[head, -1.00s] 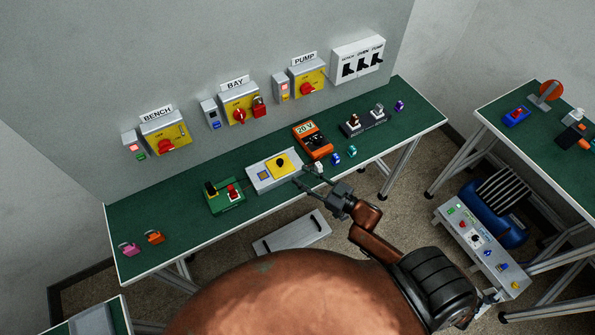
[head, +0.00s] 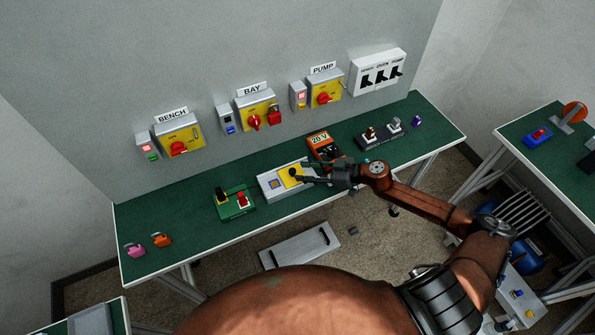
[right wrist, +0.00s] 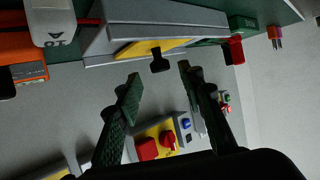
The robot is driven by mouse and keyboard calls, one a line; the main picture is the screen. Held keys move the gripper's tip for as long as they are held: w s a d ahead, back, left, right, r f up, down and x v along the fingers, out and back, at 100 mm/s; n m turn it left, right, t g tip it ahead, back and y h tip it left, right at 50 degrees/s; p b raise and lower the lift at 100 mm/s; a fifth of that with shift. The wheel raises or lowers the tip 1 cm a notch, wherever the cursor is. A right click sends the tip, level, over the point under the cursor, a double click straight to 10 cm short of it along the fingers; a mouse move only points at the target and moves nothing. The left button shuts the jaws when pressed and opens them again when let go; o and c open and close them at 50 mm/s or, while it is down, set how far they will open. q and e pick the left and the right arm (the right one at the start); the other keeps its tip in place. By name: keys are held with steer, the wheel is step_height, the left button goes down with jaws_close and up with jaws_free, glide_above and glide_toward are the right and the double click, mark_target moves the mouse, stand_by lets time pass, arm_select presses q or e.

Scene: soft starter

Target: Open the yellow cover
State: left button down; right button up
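The yellow cover (head: 289,177) lies on the top of a grey box (head: 270,190) on the green bench and has a black knob. In the right wrist view the yellow cover (right wrist: 146,47) shows edge-on, with its black knob (right wrist: 160,64) sticking out towards the fingers. My right gripper (head: 303,173) is beside the cover, coming in from the right. In the right wrist view its two fingers (right wrist: 158,73) are apart, with the knob just ahead of the gap between the tips. I see no contact. My left gripper is not in view.
An orange meter (head: 323,147) stands just behind my right gripper, and a green block with a red button (head: 236,203) is left of the box. Wall switch boxes (head: 181,136) hang behind the bench. The bench's left front has two padlocks (head: 162,240) and free room.

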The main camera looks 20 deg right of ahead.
mark_target(295, 171)
steer(key=shift+x, duration=1.7)
jaws_close()
